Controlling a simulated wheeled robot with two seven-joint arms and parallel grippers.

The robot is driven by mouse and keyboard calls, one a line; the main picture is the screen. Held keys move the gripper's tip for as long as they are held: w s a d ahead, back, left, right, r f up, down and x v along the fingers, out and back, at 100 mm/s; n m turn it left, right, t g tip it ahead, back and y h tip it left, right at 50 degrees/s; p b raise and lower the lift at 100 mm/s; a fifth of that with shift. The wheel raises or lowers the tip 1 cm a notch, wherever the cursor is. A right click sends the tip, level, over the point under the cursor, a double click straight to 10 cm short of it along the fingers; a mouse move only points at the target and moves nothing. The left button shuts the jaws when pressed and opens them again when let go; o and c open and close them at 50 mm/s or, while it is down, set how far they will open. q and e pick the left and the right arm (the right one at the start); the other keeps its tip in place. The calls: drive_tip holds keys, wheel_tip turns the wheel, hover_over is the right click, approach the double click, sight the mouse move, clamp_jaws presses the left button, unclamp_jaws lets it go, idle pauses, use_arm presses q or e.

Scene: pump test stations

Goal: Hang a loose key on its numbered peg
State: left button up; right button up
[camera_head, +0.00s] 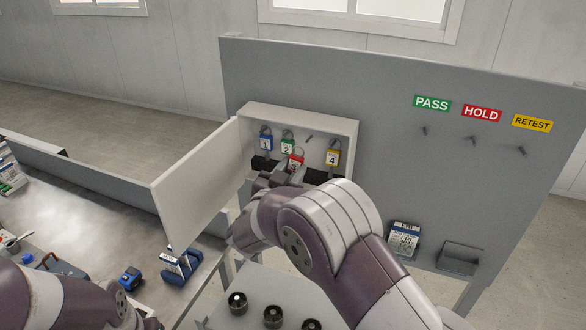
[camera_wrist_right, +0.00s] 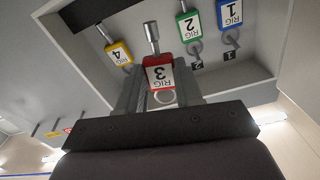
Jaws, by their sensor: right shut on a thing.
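A white key cabinet (camera_head: 351,140) on the grey panel stands open. Inside hang a blue tag 1 (camera_head: 266,141), a green tag 2 (camera_head: 287,145) and a yellow tag 4 (camera_head: 333,156). A bare peg (camera_head: 309,138) sits between tags 2 and 4. My right gripper (camera_head: 280,178) is inside the cabinet, shut on the red tag 3 (camera_head: 296,161). My left gripper is not in view.
The cabinet door (camera_head: 198,182) is swung out to the left of my right arm. PASS, HOLD and RETEST signs (camera_head: 481,114) with pegs are on the panel at right. A card holder (camera_head: 404,238) and an empty tray (camera_head: 460,258) are lower down. A bench (camera_head: 90,215) lies left.

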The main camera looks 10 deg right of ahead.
sight(308, 149)
drive_tip(key=shift+r, duration=0.25)
drive_tip(key=x, duration=0.2)
drive_tip(key=f+x, duration=0.1)
drive_tip(key=x, duration=0.1)
drive_tip(key=shift+w+d+r, duration=0.2)
drive_tip(key=shift+w+d, duration=0.2)
drive_tip(key=shift+w, duration=0.2)
drive_tip(key=shift+w+d+f+b, duration=0.1)
drive_tip(key=shift+w+d+b, duration=0.25)
drive_tip(key=shift+w, duration=0.2)
drive_tip(key=shift+w+d+f+b, duration=0.35)
drive_tip(key=shift+w+d+f, duration=0.1)
drive_tip(key=shift+w, duration=0.1)
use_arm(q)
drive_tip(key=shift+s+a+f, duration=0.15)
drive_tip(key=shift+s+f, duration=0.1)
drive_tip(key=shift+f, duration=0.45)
use_arm(e)
drive_tip(key=shift+a+r, duration=0.1)
